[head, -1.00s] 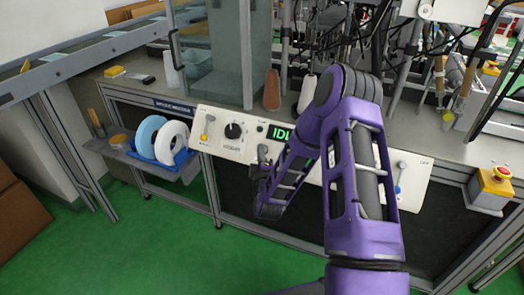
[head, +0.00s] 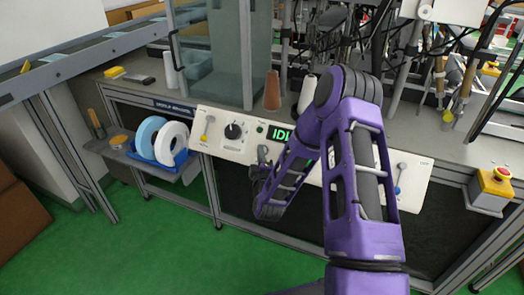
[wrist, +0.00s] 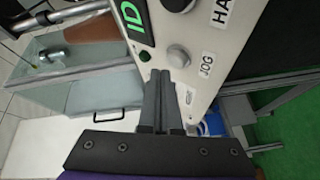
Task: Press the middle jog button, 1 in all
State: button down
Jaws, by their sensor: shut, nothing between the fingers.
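The white control panel (head: 225,146) fronts the bench and carries a green lit display (head: 280,133). Another round button (wrist: 177,4) is at the top edge, near a label starting with HA. My gripper (wrist: 163,74) is shut and empty, with its fingertips just below the grey JOG button in the picture. I cannot tell whether they touch it. In the head view my gripper (head: 262,157) is in front of the panel, left of the display, and my arm hides part of the panel.
A small green button (wrist: 145,56) lies close to the fingertips. A red stop button (head: 502,173) stands at far right. Tape rolls (head: 170,143) sit lower left.

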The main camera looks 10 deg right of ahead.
dwell(0.8)
jog(key=shift+w+d+f, duration=0.2)
jog(key=shift+w+f, duration=0.05)
jog(key=shift+w+d+f, duration=0.2)
jog(key=shift+w+f, duration=0.05)
jog(key=shift+f, duration=0.05)
dwell(1.0)
jog(key=shift+s+a+r, duration=0.3)
jog(key=shift+s+r, duration=0.2)
jog(key=shift+r, duration=0.05)
jog(key=s+a+r+p, duration=0.2)
jog(key=s+r, duration=0.1)
jog(key=shift+s+a+r, duration=0.1)
jog(key=shift+a, duration=0.05)
dwell(0.6)
dwell(0.5)
